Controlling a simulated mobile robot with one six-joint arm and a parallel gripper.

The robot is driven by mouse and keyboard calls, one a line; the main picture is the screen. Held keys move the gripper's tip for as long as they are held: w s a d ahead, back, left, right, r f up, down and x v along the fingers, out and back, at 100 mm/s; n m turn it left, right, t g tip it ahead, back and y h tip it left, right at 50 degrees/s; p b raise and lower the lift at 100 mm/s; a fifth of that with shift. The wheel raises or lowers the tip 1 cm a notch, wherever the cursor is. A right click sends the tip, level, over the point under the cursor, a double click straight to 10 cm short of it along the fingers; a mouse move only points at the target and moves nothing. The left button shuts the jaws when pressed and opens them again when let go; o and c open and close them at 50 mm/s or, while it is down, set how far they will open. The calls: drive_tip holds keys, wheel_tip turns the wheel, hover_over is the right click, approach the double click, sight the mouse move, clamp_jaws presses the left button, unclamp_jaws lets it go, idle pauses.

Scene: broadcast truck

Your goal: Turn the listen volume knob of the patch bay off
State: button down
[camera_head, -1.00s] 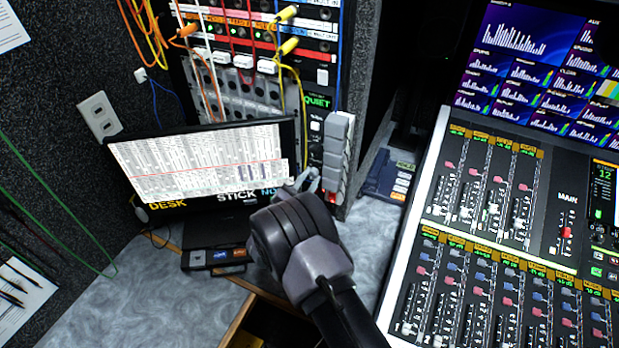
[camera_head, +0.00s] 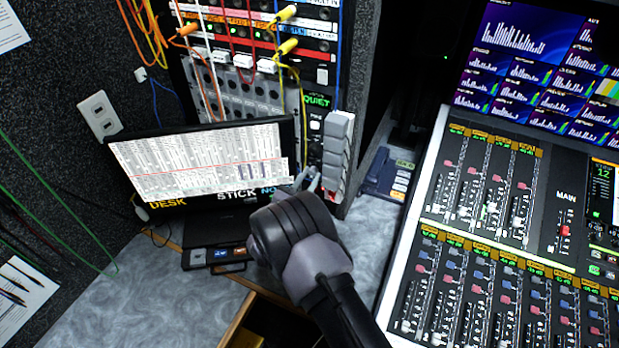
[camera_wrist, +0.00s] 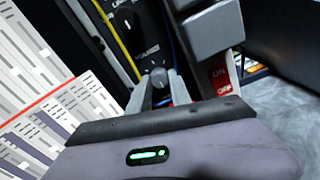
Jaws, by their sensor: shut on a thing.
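The patch bay (camera_head: 318,75) stands upright at the back, with coloured cables plugged into it. In the wrist view, a small grey round knob (camera_wrist: 159,77) sits low on its dark panel, under a label too blurred to read fully. My gripper (camera_wrist: 160,92) has its two fingers on either side of this knob and is shut on it. In the head view, my gripper (camera_head: 309,179) reaches the lower right of the patch bay; the knob is hidden there by the fingers and wrist. The knob's pointer direction cannot be made out.
A monitor (camera_head: 200,165) stands close left of my gripper. Grey block-shaped keys (camera_head: 338,150) stick out just right of it, with a red ON/OFF switch (camera_wrist: 221,80) below. A yellow cable (camera_wrist: 124,50) hangs close by. The mixing desk (camera_head: 480,240) fills the right.

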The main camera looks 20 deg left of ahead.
drive_tip(key=c, duration=1.2)
unclamp_jaws()
drive_tip(key=shift+s, duration=0.15)
drive_tip(key=s+p, duration=0.1)
drive_tip(key=s, duration=0.4)
drive_tip(key=s+a+p, duration=0.1)
drive_tip(key=s, duration=0.5)
drive_tip(key=s+p, duration=0.1)
drive_tip(key=s, duration=0.5)
drive_tip(key=shift+a+p, duration=0.15)
drive_tip(key=shift+p, duration=0.2)
